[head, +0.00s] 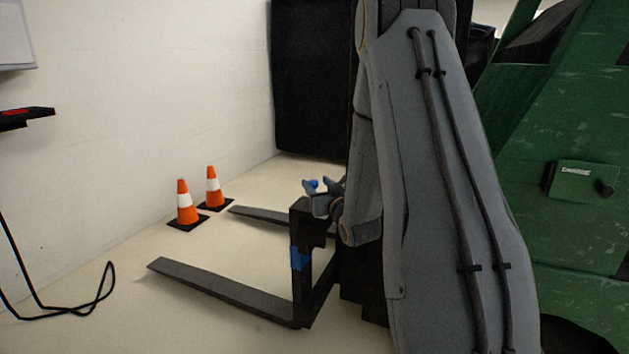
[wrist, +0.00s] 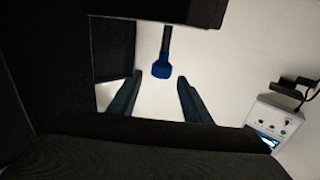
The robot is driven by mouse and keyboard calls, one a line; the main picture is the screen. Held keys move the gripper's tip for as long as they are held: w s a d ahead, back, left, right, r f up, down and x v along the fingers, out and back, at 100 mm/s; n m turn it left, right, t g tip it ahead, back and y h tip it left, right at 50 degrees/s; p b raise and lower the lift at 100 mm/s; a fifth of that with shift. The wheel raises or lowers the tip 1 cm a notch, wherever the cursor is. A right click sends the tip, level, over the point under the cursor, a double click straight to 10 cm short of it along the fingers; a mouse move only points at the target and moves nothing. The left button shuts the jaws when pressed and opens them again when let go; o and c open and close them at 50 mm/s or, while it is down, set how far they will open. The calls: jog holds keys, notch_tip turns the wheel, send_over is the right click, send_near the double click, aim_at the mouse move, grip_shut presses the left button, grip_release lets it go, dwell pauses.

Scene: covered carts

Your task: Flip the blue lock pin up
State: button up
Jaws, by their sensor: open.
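The blue lock pin (wrist: 161,69) shows in the wrist view as a blue knob on a dark stem, coming in from the top edge. My gripper (wrist: 160,77) is open, with one finger on each side of the knob and a visible gap on both sides. In the head view my gripper (head: 318,184) is at the top of the black fork carriage (head: 300,222). A small blue knob (head: 312,184) shows between its fingers there. My arm hides much of the carriage. I cannot tell how deep the knob sits between the fingers.
Two fork tines (head: 215,286) reach left over the floor. Two orange cones (head: 186,204) stand by the wall. A green vehicle body (head: 570,150) is at right. A blue patch (head: 300,258) is on the carriage. A wall box (wrist: 272,122) with buttons shows in the wrist view.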

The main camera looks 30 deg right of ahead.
jog(key=shift+s+a+p, duration=0.15)
jog(key=shift+s, duration=0.95)
jog(key=shift+s+a+p, duration=0.15)
jog(key=shift+s, duration=0.9)
jog(key=shift+a, duration=0.1)
